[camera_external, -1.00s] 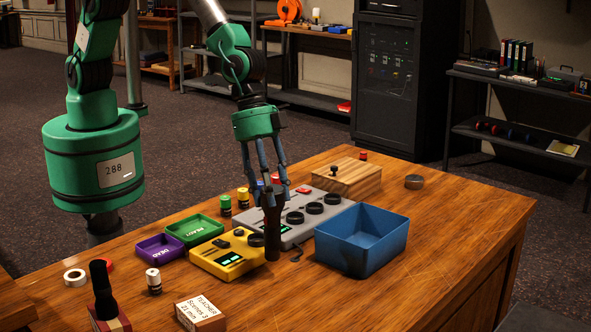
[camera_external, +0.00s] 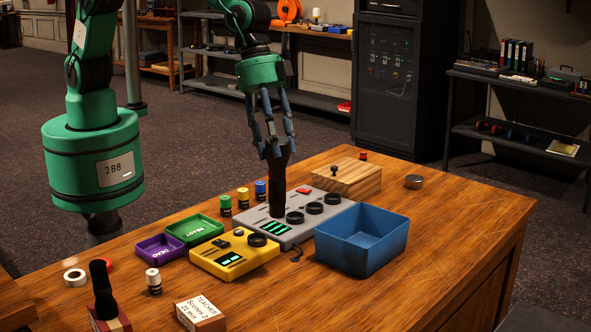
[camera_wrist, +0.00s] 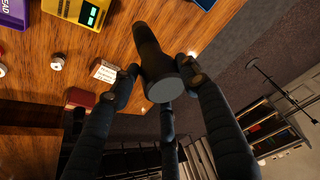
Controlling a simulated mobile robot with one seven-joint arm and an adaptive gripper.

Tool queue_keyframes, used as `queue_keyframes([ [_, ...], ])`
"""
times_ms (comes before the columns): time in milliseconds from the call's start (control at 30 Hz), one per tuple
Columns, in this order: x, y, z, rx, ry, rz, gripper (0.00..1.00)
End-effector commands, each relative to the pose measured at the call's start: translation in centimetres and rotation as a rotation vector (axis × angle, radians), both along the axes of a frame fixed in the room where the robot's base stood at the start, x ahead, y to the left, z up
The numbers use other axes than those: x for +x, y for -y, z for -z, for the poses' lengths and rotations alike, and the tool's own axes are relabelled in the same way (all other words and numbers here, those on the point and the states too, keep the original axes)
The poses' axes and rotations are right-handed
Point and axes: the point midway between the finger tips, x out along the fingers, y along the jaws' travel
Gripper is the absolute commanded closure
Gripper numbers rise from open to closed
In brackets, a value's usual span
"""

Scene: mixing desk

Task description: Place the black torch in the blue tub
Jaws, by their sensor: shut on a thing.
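The black torch (camera_external: 277,190) hangs upright from my gripper (camera_external: 274,150), whose fingers are shut around its upper end. In the external view the torch appears in front of the grey mixing box, held above the desk. In the wrist view the torch (camera_wrist: 158,65) lies between the fingers of my gripper (camera_wrist: 165,90), with its round end toward the camera. The blue tub (camera_external: 362,238) is open and looks empty, on the desk to the right of the torch and nearer the camera.
A grey mixing box (camera_external: 290,232) stands left of the tub, with a yellow box (camera_external: 235,255) beside it. Green (camera_external: 193,231) and purple (camera_external: 160,247) trays lie further left. A wooden box (camera_external: 345,180) stands behind. The desk right of the tub is clear.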

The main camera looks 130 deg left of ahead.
Motion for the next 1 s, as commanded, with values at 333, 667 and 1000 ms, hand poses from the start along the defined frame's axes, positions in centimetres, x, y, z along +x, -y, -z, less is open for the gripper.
queue_keyframes([
  [333, 3.1, -5.5, -0.1, 0.003, 0.005, -0.032, 1.00],
  [667, 7.1, -15.0, -0.1, 0.008, 0.017, -0.081, 1.00],
  [1000, 8.7, -20.5, 1.4, 0.011, 0.019, -0.104, 1.00],
])
